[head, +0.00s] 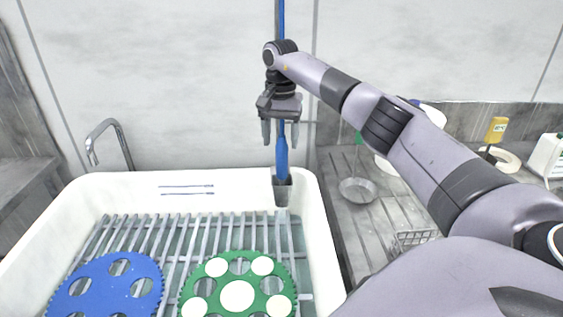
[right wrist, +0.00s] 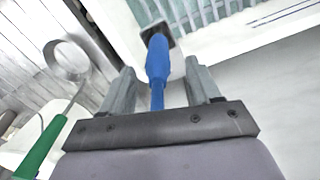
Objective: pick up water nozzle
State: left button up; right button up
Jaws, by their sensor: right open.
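The blue water nozzle (head: 282,155) hangs upright at the back right corner of the white sink, its lower end in a small grey holder (head: 282,190). A blue hose runs up from it. My right gripper (head: 280,138) is open at the upper part of the nozzle, with one finger on each side. In the right wrist view the nozzle (right wrist: 158,62) lies between the two open fingers (right wrist: 160,88), with gaps visible on both sides. The holder (right wrist: 157,32) shows beyond it. My left gripper is not in view.
The white sink (head: 318,235) holds a slatted rack with a blue disc (head: 88,290) and a green disc (head: 222,268). A metal faucet (head: 108,140) stands at the back left. A metal strainer (head: 357,190) and a wire basket (head: 415,238) lie on the right counter.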

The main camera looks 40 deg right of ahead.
send_over(282, 178)
jog(key=w, duration=0.1)
jog(key=shift+d+f+p, duration=0.2)
jog(key=shift+f, duration=1.4)
jog(key=shift+d+f+p, duration=0.2)
jog(key=shift+f, duration=1.4)
jog(key=c, duration=1.1)
